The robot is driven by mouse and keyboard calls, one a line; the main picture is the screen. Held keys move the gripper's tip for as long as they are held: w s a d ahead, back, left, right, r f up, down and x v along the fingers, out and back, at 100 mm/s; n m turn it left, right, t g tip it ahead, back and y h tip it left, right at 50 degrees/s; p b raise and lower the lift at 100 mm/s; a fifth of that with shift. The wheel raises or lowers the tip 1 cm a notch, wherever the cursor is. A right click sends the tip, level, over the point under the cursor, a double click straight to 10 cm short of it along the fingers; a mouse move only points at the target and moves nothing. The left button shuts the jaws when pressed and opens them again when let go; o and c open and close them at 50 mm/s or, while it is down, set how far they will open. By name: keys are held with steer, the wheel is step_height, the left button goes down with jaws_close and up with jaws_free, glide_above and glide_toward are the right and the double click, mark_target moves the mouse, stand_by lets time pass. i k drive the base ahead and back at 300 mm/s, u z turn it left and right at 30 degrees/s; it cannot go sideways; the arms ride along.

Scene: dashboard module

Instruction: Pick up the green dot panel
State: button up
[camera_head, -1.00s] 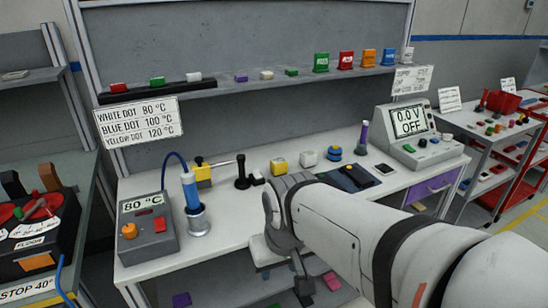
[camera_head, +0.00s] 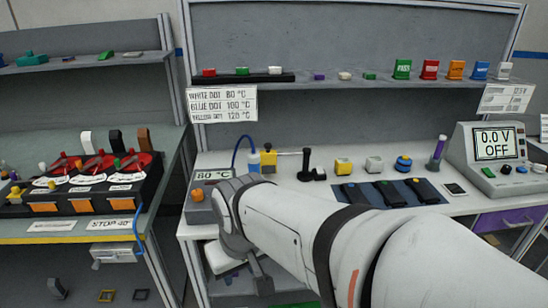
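I cannot make out a panel with a clear green dot. Three dark panels lie side by side on the middle bench: a left one (camera_head: 353,193), a middle one (camera_head: 390,193) and a right one (camera_head: 424,190). Their small dots are too fine to read surely, though the right one looks yellow. My gripper (camera_head: 250,277) hangs at the front edge of the middle bench, below my wrist, apart from these panels. Its fingertips are small and partly hidden by my arm, so its opening is unclear.
A heater box (camera_head: 204,199) reading 80 °C stands behind my wrist. The left bench (camera_head: 60,240) holds a black fixture (camera_head: 85,205) with red discs. A meter (camera_head: 494,160) reading 0.0 V OFF stands right. Small coloured blocks line the upper shelf (camera_head: 300,84).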

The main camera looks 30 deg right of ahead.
mark_target(389, 194)
steer(key=u, duration=1.45)
steer(key=k, duration=1.65)
steer(key=z, duration=1.7)
steer(key=i, duration=1)
steer(key=z, duration=0.05)
